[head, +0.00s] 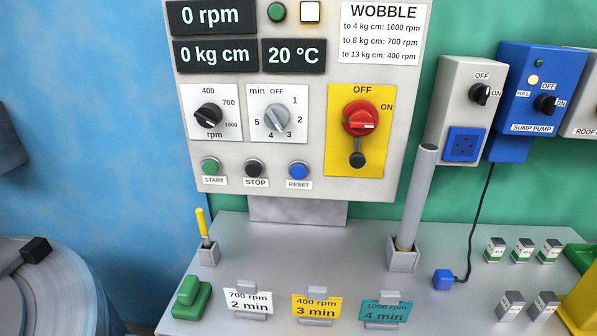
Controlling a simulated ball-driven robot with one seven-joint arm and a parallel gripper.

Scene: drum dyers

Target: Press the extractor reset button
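A blue reset button (298,170) sits on the lower right of the grey control panel (315,165), above a white "RESET" label (298,184). To its left are a black stop button (254,168) and a green start button (210,166). The panel displays read 0 rpm, 0 kg cm and 20 °C. A red rotary switch (360,119) on a yellow plate is right of the buttons. My gripper does not show in the head view.
Below the panel, a grey bench (280,240) carries a yellow-tipped stick (201,222) in a holder, a grey rod (416,195) in a holder, several cards, a green block (191,297) and small labelled blocks. A drum (45,290) stands at lower left. A blue sump pump box (540,95) hangs at right.

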